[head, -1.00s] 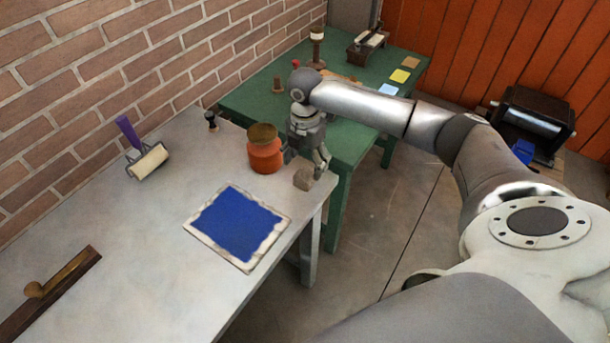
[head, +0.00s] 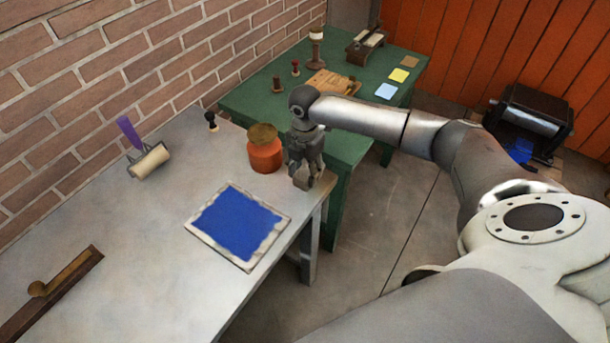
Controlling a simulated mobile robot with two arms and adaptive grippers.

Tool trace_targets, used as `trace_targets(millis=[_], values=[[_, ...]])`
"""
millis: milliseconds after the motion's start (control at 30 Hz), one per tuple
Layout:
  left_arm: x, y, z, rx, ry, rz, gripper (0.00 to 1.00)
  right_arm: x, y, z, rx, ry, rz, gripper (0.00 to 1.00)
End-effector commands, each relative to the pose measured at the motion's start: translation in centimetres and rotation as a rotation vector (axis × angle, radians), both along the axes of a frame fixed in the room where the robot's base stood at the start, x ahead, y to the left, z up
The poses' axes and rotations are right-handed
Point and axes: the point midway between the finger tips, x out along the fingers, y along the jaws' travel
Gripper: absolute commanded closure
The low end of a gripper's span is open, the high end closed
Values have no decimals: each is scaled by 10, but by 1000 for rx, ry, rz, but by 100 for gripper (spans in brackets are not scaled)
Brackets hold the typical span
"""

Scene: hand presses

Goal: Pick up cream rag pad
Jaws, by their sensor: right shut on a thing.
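My right gripper (head: 304,177) points down at the right edge of the grey table (head: 160,250), beside the orange jar. Its fingers are closed around the small cream rag pad (head: 302,184), which they mostly hide. I cannot tell whether the pad still touches the table top. My left gripper is out of view.
The orange jar (head: 265,156) with a brownish top stands just left of the gripper. A blue inked slab (head: 238,225) lies in front. A roller (head: 150,161), a small dark stamp (head: 211,121) and a wooden bar (head: 50,290) are farther left. A green table (head: 250,95) stands behind.

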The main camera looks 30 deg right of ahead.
Motion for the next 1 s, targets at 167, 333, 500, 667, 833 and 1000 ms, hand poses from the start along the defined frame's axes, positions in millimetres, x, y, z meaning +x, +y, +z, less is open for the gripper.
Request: trace_targets(millis=[167,333,500,667,833,1000], values=[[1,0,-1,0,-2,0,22,0,0,1,0,-1,0,78],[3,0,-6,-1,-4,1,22,1,0,10,0,-3,0,78],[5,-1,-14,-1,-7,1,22,-3,3,35,1,-2,2,78],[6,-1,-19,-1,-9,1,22,-23,18,65,1,-5,5,78],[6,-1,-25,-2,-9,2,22,-52,39,95,1,-3,6,78],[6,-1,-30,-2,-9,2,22,-80,58,111,0,-3,5,78]])
